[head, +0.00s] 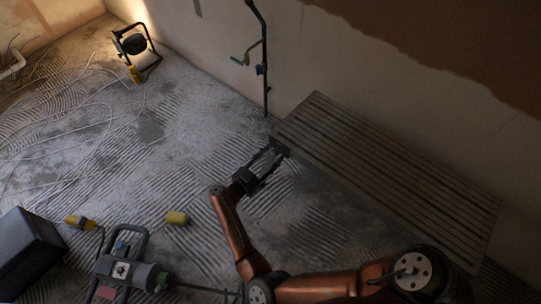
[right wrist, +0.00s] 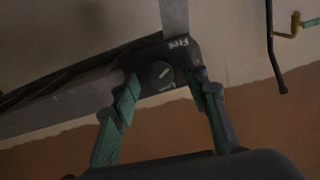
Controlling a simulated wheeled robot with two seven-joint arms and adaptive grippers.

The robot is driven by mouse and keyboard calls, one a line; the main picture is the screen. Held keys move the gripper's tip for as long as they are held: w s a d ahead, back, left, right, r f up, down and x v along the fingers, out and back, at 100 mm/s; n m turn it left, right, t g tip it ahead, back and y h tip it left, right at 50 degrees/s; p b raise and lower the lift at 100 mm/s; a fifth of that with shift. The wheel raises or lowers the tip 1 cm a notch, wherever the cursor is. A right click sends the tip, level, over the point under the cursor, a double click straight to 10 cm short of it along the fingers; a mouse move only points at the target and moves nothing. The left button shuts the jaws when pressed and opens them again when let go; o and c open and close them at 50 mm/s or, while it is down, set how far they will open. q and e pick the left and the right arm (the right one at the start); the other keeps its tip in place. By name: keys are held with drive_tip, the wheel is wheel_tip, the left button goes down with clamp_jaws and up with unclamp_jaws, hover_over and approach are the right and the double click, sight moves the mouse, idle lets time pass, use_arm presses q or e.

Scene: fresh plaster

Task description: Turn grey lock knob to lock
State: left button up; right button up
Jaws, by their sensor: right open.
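The round grey lock knob (right wrist: 161,74) shows in the right wrist view on a dark housing (right wrist: 178,52). The word "Free" is printed on the housing, above and right of the knob; a second mark below right is too small to read. A light line crosses the knob's face, slanting. My right gripper (right wrist: 161,98) is open, one green-padded finger on each side of the knob; I cannot tell whether they touch it. In the head view my right gripper (head: 268,160) is at the near left corner of a slatted panel, and the knob cannot be made out. My left gripper is out of view.
The slatted panel (head: 390,165) slopes along the wall. A dark upright pole (head: 264,60) with a crank handle stands behind. On the ridged floor are a work lamp (head: 135,45), a yellow block (head: 177,218), a mixer-like tool (head: 128,270) and a dark box (head: 28,255).

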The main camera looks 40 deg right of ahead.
clamp_jaws()
idle(0.5)
